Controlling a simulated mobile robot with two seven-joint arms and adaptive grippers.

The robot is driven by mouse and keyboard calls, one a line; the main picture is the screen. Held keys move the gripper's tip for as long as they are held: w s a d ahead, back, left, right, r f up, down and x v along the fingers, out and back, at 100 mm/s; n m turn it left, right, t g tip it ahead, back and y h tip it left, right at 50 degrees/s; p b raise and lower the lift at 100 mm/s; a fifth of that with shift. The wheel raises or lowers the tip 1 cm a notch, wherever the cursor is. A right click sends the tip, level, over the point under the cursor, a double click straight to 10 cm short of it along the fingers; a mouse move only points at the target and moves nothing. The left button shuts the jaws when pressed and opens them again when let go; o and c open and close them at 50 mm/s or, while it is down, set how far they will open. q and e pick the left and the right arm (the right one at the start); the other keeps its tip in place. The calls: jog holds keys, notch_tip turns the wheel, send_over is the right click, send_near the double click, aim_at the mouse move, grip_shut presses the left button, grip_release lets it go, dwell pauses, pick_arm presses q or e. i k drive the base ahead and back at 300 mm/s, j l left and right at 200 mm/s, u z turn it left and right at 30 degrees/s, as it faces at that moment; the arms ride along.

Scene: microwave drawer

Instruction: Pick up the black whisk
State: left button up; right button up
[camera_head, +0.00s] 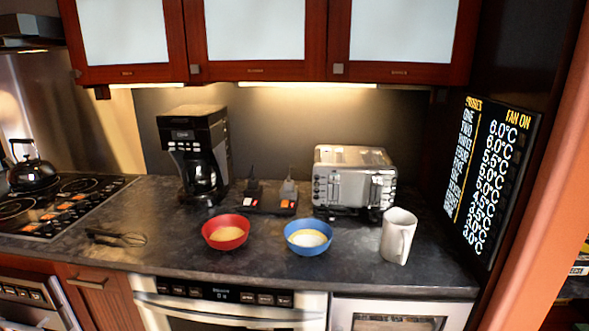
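The black whisk (118,238) lies flat on the dark countertop (185,258), left of the red bowl and near the front edge beside the stove. Its dark handle points left and its wire loops point right. Neither of my grippers shows in the head view.
A red bowl (226,232) and a blue bowl (308,237) stand mid-counter, with a white mug (397,236) to the right. Behind are a coffee maker (194,150) and a silver toaster (355,180). A stove (60,205) with a black kettle (32,172) is left. Cabinets (255,70) hang above.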

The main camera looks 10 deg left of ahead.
aim_at(91, 233)
jog(key=u, duration=1.4)
jog(key=z, duration=1.25)
jog(key=u, duration=1.25)
jog(key=i+j, duration=0.25)
jog(key=j, duration=0.15)
jog(key=i+j+z, duration=0.1)
jog(key=i+j, duration=0.4)
jog(key=j, duration=0.25)
